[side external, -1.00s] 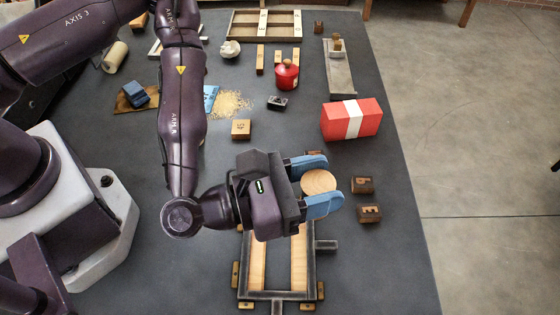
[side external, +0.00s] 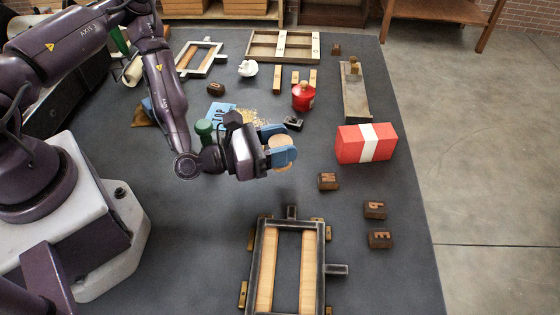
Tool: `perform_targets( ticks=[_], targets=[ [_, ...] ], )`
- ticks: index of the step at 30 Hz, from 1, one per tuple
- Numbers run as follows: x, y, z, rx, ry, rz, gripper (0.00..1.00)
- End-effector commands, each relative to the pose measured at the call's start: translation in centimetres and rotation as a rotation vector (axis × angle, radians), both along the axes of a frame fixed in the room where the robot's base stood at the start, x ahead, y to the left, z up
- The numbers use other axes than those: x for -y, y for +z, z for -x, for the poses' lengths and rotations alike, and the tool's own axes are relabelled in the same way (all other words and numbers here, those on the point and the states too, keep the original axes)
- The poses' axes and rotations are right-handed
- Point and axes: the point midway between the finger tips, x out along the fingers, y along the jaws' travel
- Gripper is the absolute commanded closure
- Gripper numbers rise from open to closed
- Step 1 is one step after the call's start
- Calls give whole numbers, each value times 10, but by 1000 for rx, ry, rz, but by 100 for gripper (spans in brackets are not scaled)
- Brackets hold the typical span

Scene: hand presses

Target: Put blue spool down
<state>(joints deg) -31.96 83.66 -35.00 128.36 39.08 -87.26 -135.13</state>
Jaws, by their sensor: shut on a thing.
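My gripper (side external: 279,147) is shut on a round thing with a pale wooden end, taken to be the blue spool (side external: 281,140). Only part of that wooden end shows between the blue fingers; any blue winding is hidden. It is held above the dark table (side external: 400,285), and its height is hard to tell. It is in the middle of the table, beyond the dark frame with wooden strips (side external: 268,270) and left of the red box with a white band (side external: 366,143).
A green upright piece (side external: 205,128) shows behind my gripper. A small black block (side external: 293,124) and a red lidded pot (side external: 303,96) are just beyond. Several letter blocks, one marked M (side external: 328,181), lie to the right. Bare table lies left of the frame.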

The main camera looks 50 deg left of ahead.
Motion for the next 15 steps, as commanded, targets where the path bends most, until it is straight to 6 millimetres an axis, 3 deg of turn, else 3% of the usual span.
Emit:
perform_targets(
  ticks=[9, 15],
  targets=[
    [0, -41, 0, 0, 0, -1, 75],
    [0, -43, 0, 2, 1, 0, 75]
  ],
)
